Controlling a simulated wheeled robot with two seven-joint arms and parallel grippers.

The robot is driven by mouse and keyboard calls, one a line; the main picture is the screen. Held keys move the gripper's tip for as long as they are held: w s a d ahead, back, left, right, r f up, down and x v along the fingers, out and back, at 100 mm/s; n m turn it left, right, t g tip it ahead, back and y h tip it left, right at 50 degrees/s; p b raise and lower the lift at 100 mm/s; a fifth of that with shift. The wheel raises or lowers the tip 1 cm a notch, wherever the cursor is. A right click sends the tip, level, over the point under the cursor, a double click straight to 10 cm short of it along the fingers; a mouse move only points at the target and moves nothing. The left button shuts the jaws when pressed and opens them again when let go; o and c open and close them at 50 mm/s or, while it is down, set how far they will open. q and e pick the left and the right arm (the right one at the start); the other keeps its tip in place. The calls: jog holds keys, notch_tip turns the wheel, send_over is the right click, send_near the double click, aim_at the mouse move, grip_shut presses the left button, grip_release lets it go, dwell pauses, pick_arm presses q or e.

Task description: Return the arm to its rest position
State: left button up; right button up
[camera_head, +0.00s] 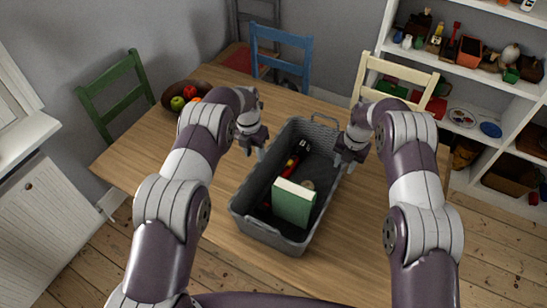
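My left gripper (254,153) hangs over the table at the left side of the grey crate, pointing down, with its fingertips a little apart and nothing between them. My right gripper (345,167) is at the crate's right rim, also pointing down, with its small fingertips apart and no object seen in them. I cannot tell whether it touches the rim. Both arms come in from the bottom of the view and are bent at the elbows.
The grey crate (247,222) stands on the wooden table (140,163), holding a green box (293,205) and several small items. A fruit bowl (170,99) is at the back left. Green, blue (282,43) and cream chairs surround the table; a white shelf (500,82) stands right.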

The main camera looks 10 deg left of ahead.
jog(key=shift+r, duration=0.7)
